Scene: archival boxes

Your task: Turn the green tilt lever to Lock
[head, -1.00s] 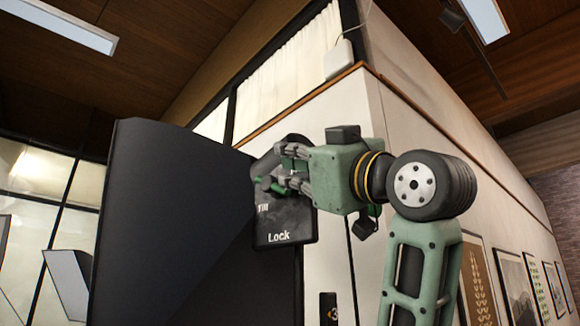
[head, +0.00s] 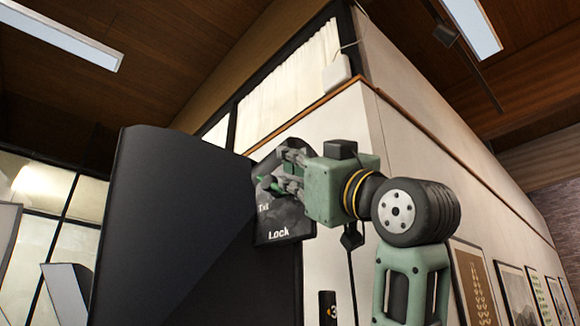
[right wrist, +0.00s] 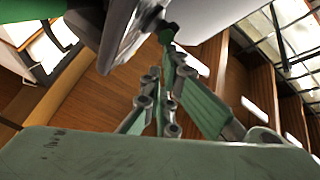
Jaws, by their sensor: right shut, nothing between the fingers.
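The dark lever plate (head: 278,228) sits at the right edge of a tall black panel, with white lettering "Tilt" above "Lock". A small green part, apparently the tilt lever (head: 262,179), shows at the fingertips of my right gripper (head: 270,182). Most of the lever is hidden behind the fingers, so its exact angle cannot be told. My right gripper is shut and empty, its fingers in front of the plate's upper half. In the right wrist view the gripper's fingers (right wrist: 168,70) run together beside the plate's grey edge (right wrist: 130,35); contact is unclear. My left gripper is out of view.
The tall black panel (head: 185,225) fills the left of the plate. A pale wall (head: 420,150) with framed pictures (head: 470,285) runs behind my right arm. Open air lies right of the arm.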

